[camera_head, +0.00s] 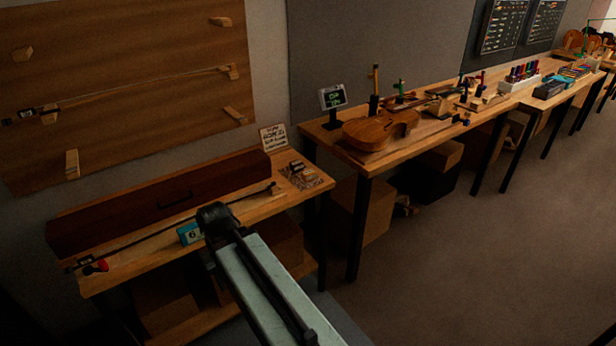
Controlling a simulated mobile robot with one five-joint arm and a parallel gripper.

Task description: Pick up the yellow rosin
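I cannot pick out a yellow rosin in the head view. Small items (296,165) sit on a patterned cloth (313,182) at the right end of the near bench, too small and dark to name. A red object (96,267) lies at the bench's left end, and a blue box or card (189,234) stands near its front edge. My arm reaches up from the bottom toward the bench, its dark far end in front of the bench edge. No gripper fingers show.
A long brown case (130,205) lies along the near bench (150,258), with a bow (200,217) in front. A violin body (378,130), a small screen (333,97) and tools stand on the right bench (345,153). The floor (480,240) at right is clear.

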